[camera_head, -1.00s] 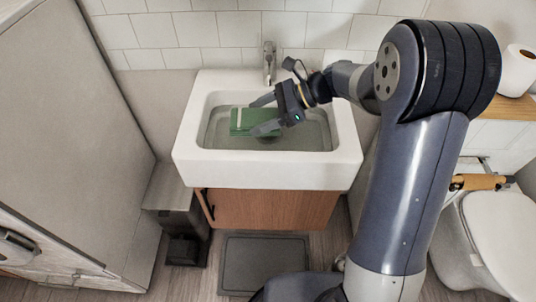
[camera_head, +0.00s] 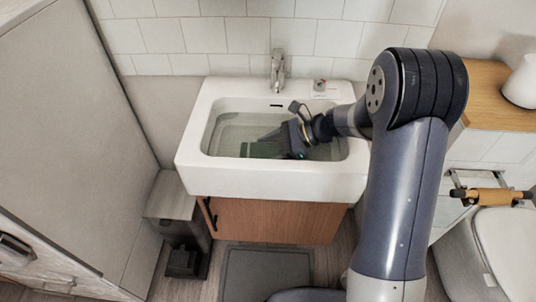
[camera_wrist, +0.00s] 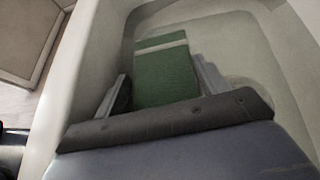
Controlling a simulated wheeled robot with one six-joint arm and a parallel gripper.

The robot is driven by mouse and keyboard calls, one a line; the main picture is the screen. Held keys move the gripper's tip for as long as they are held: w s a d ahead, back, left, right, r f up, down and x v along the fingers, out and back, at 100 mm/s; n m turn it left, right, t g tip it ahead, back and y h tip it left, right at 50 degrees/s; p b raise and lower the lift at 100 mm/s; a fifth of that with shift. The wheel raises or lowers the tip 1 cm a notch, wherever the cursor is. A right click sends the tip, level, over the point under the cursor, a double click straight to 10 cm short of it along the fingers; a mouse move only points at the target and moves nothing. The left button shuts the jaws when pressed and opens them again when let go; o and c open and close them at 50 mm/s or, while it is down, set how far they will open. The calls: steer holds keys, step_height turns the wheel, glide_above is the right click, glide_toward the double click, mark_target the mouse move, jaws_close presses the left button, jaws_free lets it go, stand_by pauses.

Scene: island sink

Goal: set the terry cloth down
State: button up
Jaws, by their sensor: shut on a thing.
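The terry cloth (camera_head: 259,150) is green and lies low inside the white sink (camera_head: 235,178), partly hidden behind my gripper. In the wrist view the cloth (camera_wrist: 166,78) is a flat folded rectangle with a pale stripe near its far end. My gripper (camera_head: 275,143) is down in the basin, shut on the cloth, with one finger along each side of it in the wrist view. I cannot tell whether the cloth touches the basin floor.
The tap (camera_head: 278,72) stands at the back of the sink. A small object (camera_head: 320,86) sits on the back right rim. The basin walls surround my gripper, and the left part of the basin is clear. A wooden cabinet (camera_head: 270,220) is below; a toilet (camera_head: 508,245) stands right.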

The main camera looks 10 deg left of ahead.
mark_target(274, 151)
steer(key=shift+f, duration=0.7)
steer(key=shift+f, duration=0.15)
steer(key=o, duration=0.7)
steer(key=shift+d+r, duration=0.1)
steer(key=shift+r, duration=0.15)
steer(key=v, duration=0.7)
steer(key=shift+d+p, duration=0.2)
steer(key=shift+p, duration=0.2)
